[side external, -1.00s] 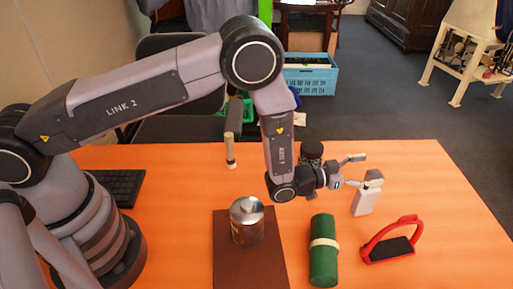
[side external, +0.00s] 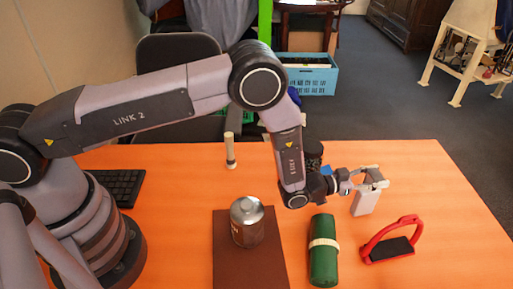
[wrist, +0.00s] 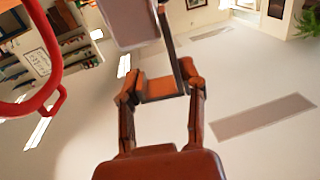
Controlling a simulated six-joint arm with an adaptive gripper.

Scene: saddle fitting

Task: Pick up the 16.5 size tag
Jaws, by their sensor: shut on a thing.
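The size tag (side external: 366,203) is a pale grey, slab-like piece at the right of the table in the side view, upright and slightly tilted. Its number cannot be read. My gripper (side external: 372,179) reaches in from the left and is shut on its upper end. The tag's lower end is at or close to the orange tabletop; I cannot tell if it touches. In the wrist view, a grey face of the tag (wrist: 130,22) shows at the top, beyond the fingers of my gripper (wrist: 163,88).
A red stirrup (side external: 391,239) with a dark tread stands just right and in front of the tag, and shows in the wrist view (wrist: 45,60). A green roll (side external: 323,262) lies to the left. A metal can (side external: 247,224) stands on a brown mat (side external: 243,268). A pale-handled tool (side external: 230,150) stands behind.

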